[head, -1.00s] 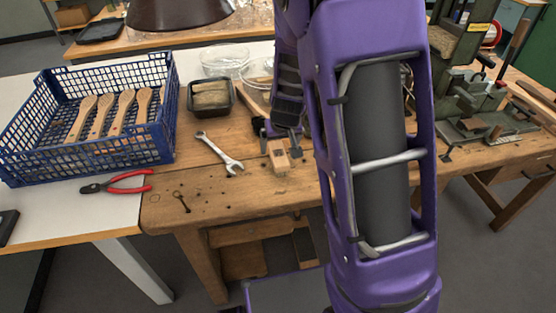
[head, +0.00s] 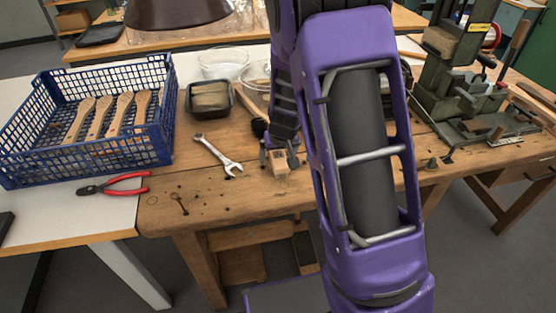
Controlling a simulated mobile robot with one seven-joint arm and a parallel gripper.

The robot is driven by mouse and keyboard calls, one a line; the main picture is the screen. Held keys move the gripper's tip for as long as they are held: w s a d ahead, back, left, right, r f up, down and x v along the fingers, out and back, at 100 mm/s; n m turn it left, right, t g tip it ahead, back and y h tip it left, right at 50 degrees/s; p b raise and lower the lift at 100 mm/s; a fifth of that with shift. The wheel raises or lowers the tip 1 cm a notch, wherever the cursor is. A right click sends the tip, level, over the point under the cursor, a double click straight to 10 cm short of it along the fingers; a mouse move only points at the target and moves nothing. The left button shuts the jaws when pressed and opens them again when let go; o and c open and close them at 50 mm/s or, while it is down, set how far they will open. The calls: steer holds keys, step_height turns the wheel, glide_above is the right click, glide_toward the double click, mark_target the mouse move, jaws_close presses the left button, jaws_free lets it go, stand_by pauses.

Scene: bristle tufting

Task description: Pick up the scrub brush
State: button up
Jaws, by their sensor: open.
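A small pale wooden block (head: 280,166), which looks like the end of the scrub brush, lies on the wooden workbench near its front edge. Most of it is hidden under my gripper, and I cannot see its bristles. My gripper (head: 279,155) is open, pointing down right over this block, with its fingers seeming to be at either side of it. I cannot tell whether the fingers touch it.
A blue crate (head: 150,140) with several wooden-handled brushes stands at the left. Red-handled pliers (head: 115,184), a wrench (head: 217,154) and a black tray (head: 208,115) lie left of my gripper. A green machine (head: 452,85) stands at the right.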

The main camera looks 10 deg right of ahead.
steer(key=shift+f, duration=0.2)
stand_by(0.3)
jaws_close()
stand_by(0.3)
